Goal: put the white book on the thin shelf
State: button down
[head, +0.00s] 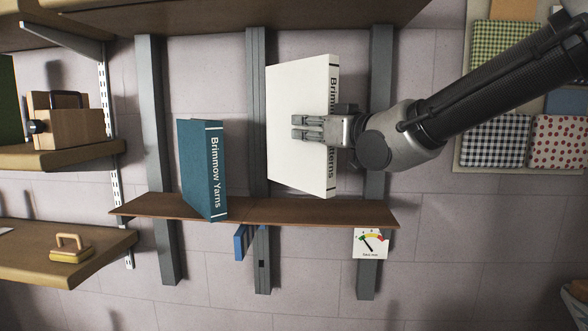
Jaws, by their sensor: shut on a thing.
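The white book (290,105) is upright and slightly tilted in the head view, its spine lettering facing right and partly covered by my gripper. My gripper (308,127) comes in from the right and is shut on the book near mid-height. The thin brown shelf (290,212) runs below the book. The book's lower edge is close above the shelf; I cannot tell whether they touch. A teal book (195,165) labelled "Brimmow Yarns" stands on the shelf, left of the white book, with a gap between them.
Grey uprights (157,240) stand behind the shelf. Thicker shelves at left hold a wooden box (75,122) and a handled block (71,250). The shelf's right part is bare.

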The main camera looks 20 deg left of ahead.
aim_at(310, 155)
jog(key=shift+f, duration=3)
jog(key=c, duration=1.2)
grip_release()
jog(key=shift+f, duration=0.15)
jog(key=shift+o, duration=0.2)
jog(key=shift+s+d+r, duration=0.2)
jog(key=shift+d, duration=0.1)
jog(key=v, duration=1.1)
jog(key=shift+s+d+f, duration=0.1)
jog(key=shift+s+d, duration=0.1)
